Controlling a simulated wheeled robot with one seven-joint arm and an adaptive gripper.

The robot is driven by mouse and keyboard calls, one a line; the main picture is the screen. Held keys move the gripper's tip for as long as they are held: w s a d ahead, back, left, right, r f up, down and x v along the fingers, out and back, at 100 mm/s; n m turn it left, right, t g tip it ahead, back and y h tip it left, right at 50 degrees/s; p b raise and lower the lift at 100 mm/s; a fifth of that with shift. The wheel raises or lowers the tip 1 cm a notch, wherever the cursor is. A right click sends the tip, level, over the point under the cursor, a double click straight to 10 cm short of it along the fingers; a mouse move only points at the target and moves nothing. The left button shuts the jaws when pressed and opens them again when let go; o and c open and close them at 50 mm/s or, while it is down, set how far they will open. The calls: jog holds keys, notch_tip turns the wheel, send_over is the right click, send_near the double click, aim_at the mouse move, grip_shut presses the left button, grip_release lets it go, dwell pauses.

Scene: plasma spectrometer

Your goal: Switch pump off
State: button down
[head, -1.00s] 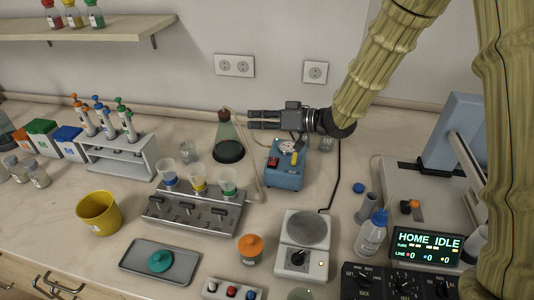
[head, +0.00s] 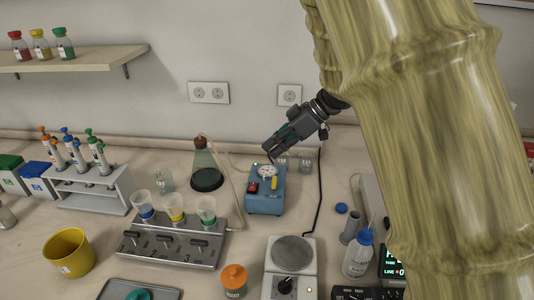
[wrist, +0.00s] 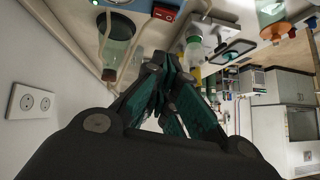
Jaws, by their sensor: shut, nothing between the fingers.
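The pump is a small blue box (head: 264,201) on the bench, with a red rocker switch (head: 253,187), a round gauge (head: 267,171) and a yellow part (head: 274,183) on top. My gripper (head: 269,153) is shut and empty, tilted down to the left, just above and behind the pump in the head view. In the wrist view the shut fingers (wrist: 163,60) are in the middle, and the red switch (wrist: 164,13) shows at the top edge on the blue pump (wrist: 140,4). I cannot tell whether the fingers touch the pump.
A stoppered flask (head: 207,170) with tubing stands left of the pump. Glass beakers (head: 305,164) stand behind it at right. A valve manifold with cups (head: 170,244) and a balance-like plate device (head: 291,255) are in front. A black cable runs right of the pump.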

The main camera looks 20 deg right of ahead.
jog(key=p, duration=0.2)
send_over(254, 186)
jog(key=f, duration=0.6)
jog(key=shift+w, duration=0.25)
notch_tip(254, 186, down, 2)
jog(key=shift+s, duration=0.15)
jog(key=shift+s+a+f, duration=0.1)
jog(key=shift+s+f, duration=0.05)
jog(key=shift+f, duration=0.65)
